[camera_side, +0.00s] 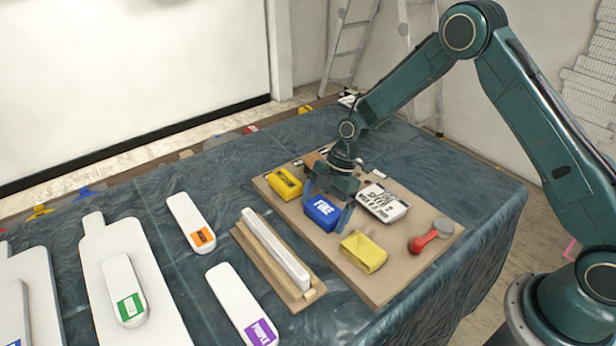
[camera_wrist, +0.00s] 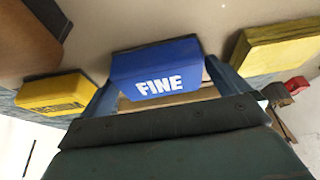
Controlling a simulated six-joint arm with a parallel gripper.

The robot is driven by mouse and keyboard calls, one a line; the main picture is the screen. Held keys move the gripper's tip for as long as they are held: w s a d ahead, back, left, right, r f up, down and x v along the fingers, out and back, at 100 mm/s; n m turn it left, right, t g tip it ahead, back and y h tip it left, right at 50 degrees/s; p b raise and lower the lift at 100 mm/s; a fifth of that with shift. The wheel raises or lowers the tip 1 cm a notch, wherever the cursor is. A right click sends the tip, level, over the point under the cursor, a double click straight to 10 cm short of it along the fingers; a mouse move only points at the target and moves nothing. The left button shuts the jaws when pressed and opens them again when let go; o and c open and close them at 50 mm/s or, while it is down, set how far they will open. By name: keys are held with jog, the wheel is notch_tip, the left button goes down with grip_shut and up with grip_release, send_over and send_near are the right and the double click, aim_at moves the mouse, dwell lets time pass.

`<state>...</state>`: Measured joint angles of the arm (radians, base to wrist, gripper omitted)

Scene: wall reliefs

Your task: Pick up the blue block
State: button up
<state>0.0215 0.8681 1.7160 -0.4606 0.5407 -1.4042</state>
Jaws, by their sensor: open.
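The blue block (camera_side: 321,212) with white "FINE" lettering lies on the brown board (camera_side: 392,280) on the table. It also shows in the wrist view (camera_wrist: 158,72), between the two fingers of my gripper. My gripper (camera_side: 328,201) is open at the block, one finger on each side of it. In the wrist view the fingers (camera_wrist: 160,84) flank the block's left and right sides. I cannot tell whether either finger touches it.
On the board are a yellow block (camera_side: 285,184), a paler yellow block (camera_side: 363,252), a white lettered box (camera_side: 383,202) and a red-handled tool (camera_side: 424,241). A wooden holder with a white bar (camera_side: 275,250) stands left of the board. White labelled pieces lie further left.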

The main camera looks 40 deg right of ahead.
aim_at(321, 207)
jog(key=shift+c, duration=0.4)
jog(key=c, duration=0.8)
jog(key=shift+r, duration=0.2)
notch_tip(321, 207, up, 20)
jog(key=shift+f, duration=0.2)
jog(key=shift+o, duration=1.4)
jog(key=shift+c, duration=0.8)
jog(key=w+a+f+m+t, duration=0.1)
jog(key=w+a+f+m, duration=0.3)
jog(key=a, duration=0.3)
jog(key=w+a+f+m+t+h, duration=0.1)
jog(key=w+a+f+m, duration=0.3)
jog(key=a, duration=0.4)
jog(key=shift+w+m+t, duration=0.5)
jog(key=shift+w+t, duration=0.1)
jog(key=shift+w, duration=0.65)
